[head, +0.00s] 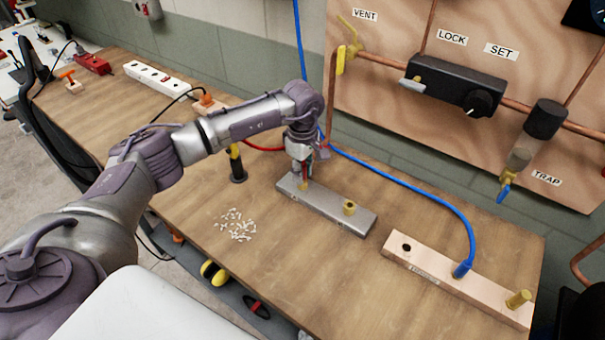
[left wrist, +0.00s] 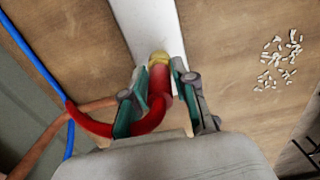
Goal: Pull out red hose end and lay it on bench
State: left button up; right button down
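The red hose end (left wrist: 159,82) stands at a brass fitting (left wrist: 158,58) on the grey metal block (head: 337,210), at the block's left end in the head view. My left gripper (head: 302,172) points down over that end. In the left wrist view its two teal-padded fingers (left wrist: 158,90) are close on both sides of the red hose end and appear shut on it. The red hose (left wrist: 92,123) bends away and also shows behind my arm (head: 262,148). The wooden bench (head: 185,205) lies beneath. My right gripper is not in view.
A blue hose (head: 415,186) runs to a pale block (head: 445,275) at the right. White bits (head: 236,225) lie on the bench. A black-and-yellow post (head: 237,165) stands behind them. A white power strip (head: 160,76) lies farther back. Bare bench surrounds the white bits.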

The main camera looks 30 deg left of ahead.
pick_arm(q)
grip_shut()
jog(key=shift+r, duration=0.15)
jog(key=shift+r, duration=0.15)
jog(key=shift+r+p, duration=0.2)
jog(key=shift+p, duration=0.1)
jog(key=shift+r+p, duration=0.5)
jog(key=shift+r, duration=0.45)
jog(key=shift+r+p, duration=0.55)
jog(key=shift+r, duration=0.8)
